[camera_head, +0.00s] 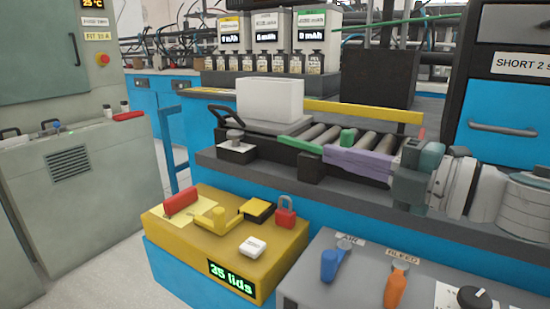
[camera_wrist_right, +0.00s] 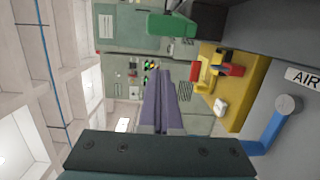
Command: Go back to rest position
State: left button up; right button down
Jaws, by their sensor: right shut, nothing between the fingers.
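My right gripper (camera_head: 328,156) comes in from the right in the head view, held in front of the roller conveyor (camera_head: 316,134). Its purple fingers lie together and point left, with nothing between them. In the right wrist view the gripper (camera_wrist_right: 157,76) also shows shut and empty, its fingers pointing up the picture. It looks clear of the yellow lid stand (camera_head: 285,246), which lies lower and to the left in the head view. My left gripper is in neither view.
A white bin (camera_head: 270,99) sits at the conveyor's left end. The stand carries a red padlock (camera_head: 286,214) and small blocks. A grey panel with a blue handle (camera_head: 330,264) and an orange handle (camera_head: 396,286) is at the front. Floor shows at lower left.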

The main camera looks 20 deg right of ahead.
jog(key=s+d, duration=0.5)
notch_tip(320, 180, up, 8)
jog(key=s+m+g+h+p, duration=0.2)
jog(key=s+m+h+p, duration=0.1)
jog(key=m+h+p, duration=0.9)
jog(key=s+a+r+m+g+y+p, duration=0.25)
jog(key=s+a+m+g+p, duration=0.35)
jog(key=s, duration=0.3)
jog(key=s+a+r+m+g+y+p, duration=0.25)
jog(key=s+a+g+p, duration=0.3)
jog(key=s+p, duration=0.3)
pick_arm(q)
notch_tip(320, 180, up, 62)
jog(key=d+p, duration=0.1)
jog(key=p, duration=3.4)
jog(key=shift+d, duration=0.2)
pick_arm(e)
jog(key=w+v, duration=0.2)
jog(key=v, duration=0.9)
jog(key=w+a+r+v, duration=0.1)
jog(key=w+v, duration=0.2)
jog(key=v, duration=0.9)
jog(key=w+r+v, duration=0.1)
jog(key=w+v, duration=0.2)
jog(key=v, duration=0.8)
jog(key=shift+s+a+r+m+t, duration=0.25)
jog(key=shift+a+r+m+t, duration=0.1)
jog(key=shift+t, duration=0.1)
